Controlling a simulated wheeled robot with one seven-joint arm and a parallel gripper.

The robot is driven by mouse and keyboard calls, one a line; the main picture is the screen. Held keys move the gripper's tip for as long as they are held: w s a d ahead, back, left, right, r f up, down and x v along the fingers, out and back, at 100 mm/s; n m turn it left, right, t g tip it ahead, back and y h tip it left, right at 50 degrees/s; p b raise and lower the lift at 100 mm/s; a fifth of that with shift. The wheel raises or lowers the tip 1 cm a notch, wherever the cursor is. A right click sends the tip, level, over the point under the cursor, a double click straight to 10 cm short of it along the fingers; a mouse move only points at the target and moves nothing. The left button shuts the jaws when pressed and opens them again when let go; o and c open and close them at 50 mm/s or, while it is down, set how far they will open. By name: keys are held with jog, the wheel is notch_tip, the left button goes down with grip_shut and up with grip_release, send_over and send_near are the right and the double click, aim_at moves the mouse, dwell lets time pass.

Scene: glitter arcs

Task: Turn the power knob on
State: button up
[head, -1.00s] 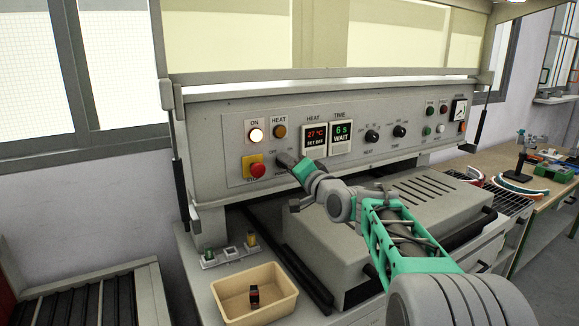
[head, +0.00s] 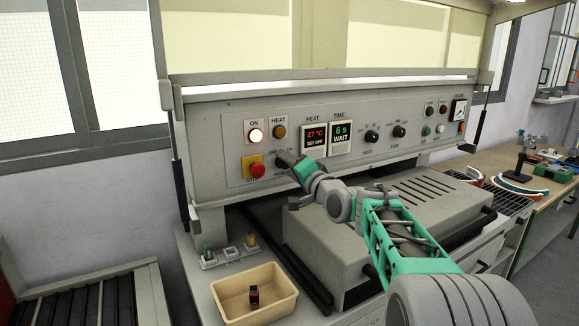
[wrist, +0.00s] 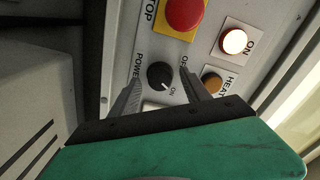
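The black round power knob (wrist: 160,76) is on the grey control panel, with POWER, OFF and ON printed around it. Its pale mark seems to point towards the ON label. My gripper (wrist: 160,78) is open, with one finger on each side of the knob and visible gaps between. I cannot tell how far the fingertips are from the panel. In the head view my gripper (head: 286,161) is at the panel and largely hides the knob. The white ON lamp (head: 256,134) is lit; it also shows lit in the wrist view (wrist: 234,41).
The red STOP button (head: 257,170) on its yellow plate is close beside my gripper. An amber HEAT lamp (head: 279,132) and two lit displays are above. A beige bin (head: 228,298) holding a small dark object stands below, left of the grey machine bed.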

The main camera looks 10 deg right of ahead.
jog(key=b+v, duration=0.2)
jog(key=v, duration=0.5)
jog(key=shift+s, duration=0.35)
jog(key=shift+d, duration=0.1)
jog(key=s+a+f+n+g+h+p, duration=0.1)
jog(key=s+f+n+g, duration=0.3)
jog(key=s+f, duration=0.9)
jog(key=s+a+f+n+g+h+p, duration=0.1)
jog(key=s+f+n+g+h, duration=0.3)
jog(key=s+f+g, duration=0.6)
jog(key=s+f, duration=0.4)
jog(key=s, duration=0.4)
jog(key=shift+s+a+n+h, duration=0.3)
jog(key=shift+a+n, duration=0.1)
